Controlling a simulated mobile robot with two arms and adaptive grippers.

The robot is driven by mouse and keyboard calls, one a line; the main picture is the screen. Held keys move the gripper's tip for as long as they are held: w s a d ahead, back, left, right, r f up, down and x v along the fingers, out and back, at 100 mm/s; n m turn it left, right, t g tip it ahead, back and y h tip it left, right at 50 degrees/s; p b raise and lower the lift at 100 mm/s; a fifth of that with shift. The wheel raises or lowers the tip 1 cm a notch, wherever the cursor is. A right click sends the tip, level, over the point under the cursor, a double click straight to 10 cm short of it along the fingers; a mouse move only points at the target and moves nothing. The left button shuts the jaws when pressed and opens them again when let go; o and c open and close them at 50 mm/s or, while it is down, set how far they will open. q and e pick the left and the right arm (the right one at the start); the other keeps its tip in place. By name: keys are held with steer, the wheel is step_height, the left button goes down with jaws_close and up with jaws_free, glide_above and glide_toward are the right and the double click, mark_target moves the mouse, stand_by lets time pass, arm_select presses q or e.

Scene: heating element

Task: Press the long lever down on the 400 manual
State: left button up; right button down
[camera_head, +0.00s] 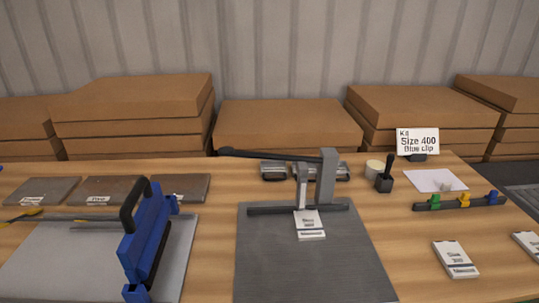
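A grey bench press stands on a dark grey plate (310,272) in the middle of the table. Its long black lever (270,155) runs roughly level from the grey upright post (327,178) to a dark knob at the left. A pale vertical ram (302,188) hangs under the lever. A small white manual (309,232) lies on the plate at the foot of the ram; its print is too small to read, and I cannot tell whether the ram touches it. Neither of my grippers shows.
A blue tool with a black handle (130,203) stands on a light grey plate (50,260) at the left. A "Size 400 Blue clip" sign (417,141) stands behind a rack of coloured clips (460,202). Another white manual (455,259) lies at right. Stacked cardboard boxes (285,120) line the back.

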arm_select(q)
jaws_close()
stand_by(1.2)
